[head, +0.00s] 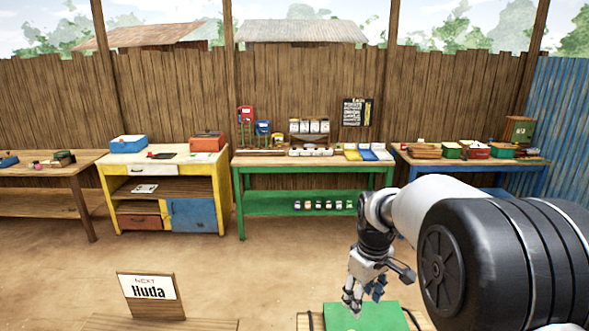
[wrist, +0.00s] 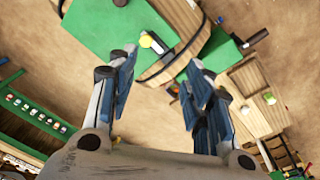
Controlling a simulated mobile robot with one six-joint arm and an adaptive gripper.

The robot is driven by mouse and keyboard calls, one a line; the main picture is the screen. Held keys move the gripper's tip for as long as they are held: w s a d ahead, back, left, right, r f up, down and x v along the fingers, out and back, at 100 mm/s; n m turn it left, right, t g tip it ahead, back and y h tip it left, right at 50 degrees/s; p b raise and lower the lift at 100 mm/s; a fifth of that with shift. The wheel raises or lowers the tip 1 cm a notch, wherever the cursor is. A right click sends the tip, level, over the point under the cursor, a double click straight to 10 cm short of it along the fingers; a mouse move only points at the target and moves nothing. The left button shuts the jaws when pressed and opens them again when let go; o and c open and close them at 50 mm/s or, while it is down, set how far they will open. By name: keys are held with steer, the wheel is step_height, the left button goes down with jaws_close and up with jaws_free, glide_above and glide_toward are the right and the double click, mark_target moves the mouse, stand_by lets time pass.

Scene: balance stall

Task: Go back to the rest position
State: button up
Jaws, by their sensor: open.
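My gripper (head: 364,296) hangs from my arm at the lower right of the head view, with its fingers pointing down. In the wrist view my gripper (wrist: 159,60) has its two blue-padded fingers spread wide, with nothing between them. Below and beyond the fingers is a green-topped surface (wrist: 105,30) on what looks like a wooden barrel. It also shows under the gripper in the head view (head: 375,317). A small yellow item (wrist: 147,41) lies at the green top's edge; what it is I cannot tell.
A green table (head: 240,170) with jars and trays stands at the back. A yellow cabinet (head: 110,180) is to its left and a blue table (head: 535,172) to its right. A sign reading "Next Huda" (head: 147,287) stands in front. Bare ground lies between.

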steer(key=s+a+r+m+t+b, duration=0.15)
steer(key=s+b, duration=0.25)
steer(key=s, duration=0.6)
steer(key=s+r+m+t+b, duration=0.1)
steer(key=s+m+b, duration=0.25)
steer(key=s, duration=0.75)
steer(key=s+f+m+b, duration=0.1)
steer(key=s+f+b, duration=0.3)
steer(key=s, duration=0.5)
steer(key=shift+a+f+m+t, duration=0.3)
steer(key=shift+a+f+t, duration=0.15)
steer(key=shift+f, duration=0.4)
